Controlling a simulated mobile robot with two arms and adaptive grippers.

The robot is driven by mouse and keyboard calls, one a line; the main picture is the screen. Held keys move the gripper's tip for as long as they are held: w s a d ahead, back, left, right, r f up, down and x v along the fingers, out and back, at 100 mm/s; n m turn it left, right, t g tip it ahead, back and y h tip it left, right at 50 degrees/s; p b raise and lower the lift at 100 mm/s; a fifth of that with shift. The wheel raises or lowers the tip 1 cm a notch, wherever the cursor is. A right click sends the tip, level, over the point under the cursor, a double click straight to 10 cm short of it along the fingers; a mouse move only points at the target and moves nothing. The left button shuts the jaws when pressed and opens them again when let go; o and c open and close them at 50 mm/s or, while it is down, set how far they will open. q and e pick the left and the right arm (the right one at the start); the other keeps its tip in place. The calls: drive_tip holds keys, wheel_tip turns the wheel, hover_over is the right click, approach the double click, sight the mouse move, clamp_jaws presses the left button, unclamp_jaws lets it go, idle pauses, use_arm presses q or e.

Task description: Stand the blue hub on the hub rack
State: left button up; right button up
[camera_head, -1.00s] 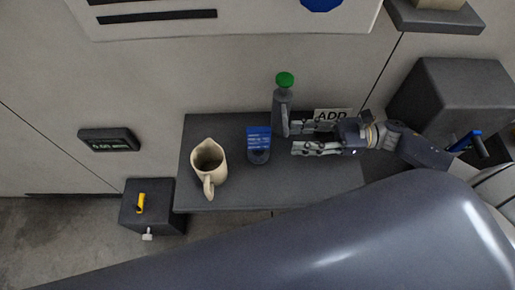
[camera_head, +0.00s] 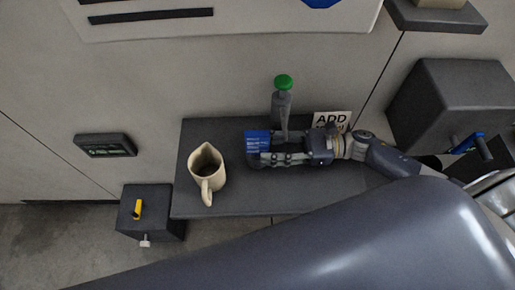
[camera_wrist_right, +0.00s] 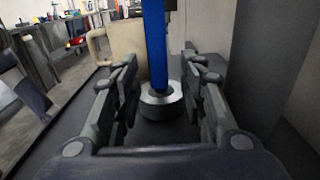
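A blue upright piece with pale lines (camera_head: 257,139) stands on the dark table (camera_head: 230,203), right of the jug. The right wrist view shows it edge-on as a blue slab (camera_wrist_right: 155,45) on a round grey base (camera_wrist_right: 161,100). I cannot tell if this is the blue hub. My right gripper (camera_head: 268,150) reaches in from the right at this piece. In the wrist view its fingers (camera_wrist_right: 160,75) are apart on either side of the slab, with gaps visible. I cannot identify the hub rack for certain. My left gripper is not in view.
A cream jug (camera_head: 207,175) stands left of the blue piece. A grey bottle with a green top (camera_head: 283,95) stands close behind my right gripper. A sign reading ADD (camera_head: 332,120) is at the back. A dark box (camera_head: 450,95) stands at the right.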

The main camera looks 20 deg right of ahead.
sight(257, 147)
drive_tip(key=x, duration=0.1)
drive_tip(key=p+x, duration=0.1)
drive_tip(key=shift+w+a+r, duration=0.1)
drive_tip(key=shift+a+r, duration=0.25)
drive_tip(key=shift+a, duration=0.05)
drive_tip(key=shift+w+a+f, duration=0.1)
drive_tip(key=shift+a+f, duration=0.05)
drive_tip(key=shift+a, duration=0.3)
clamp_jaws()
